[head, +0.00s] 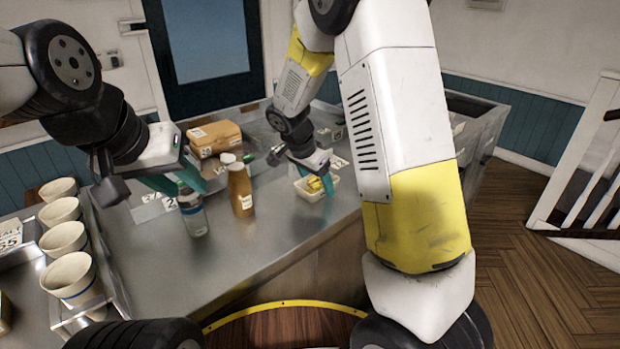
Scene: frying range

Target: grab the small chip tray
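The small chip tray (309,196) is a pale, shallow tray with yellow chips (315,184) in it. It sits on the steel counter, right of the brown bottle. My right gripper (322,181) is down at the tray, with a teal finger at its right side. The other finger is mostly hidden, so I cannot tell whether it grips the rim. My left gripper (190,184) has its teal fingers apart, above and behind a clear bottle (194,218), and appears empty.
A brown bottle (240,191) stands between the clear bottle and the tray. A tan box (214,138) is behind. Several white cups (69,278) line the left side. The steel counter (215,258) is clear at the front.

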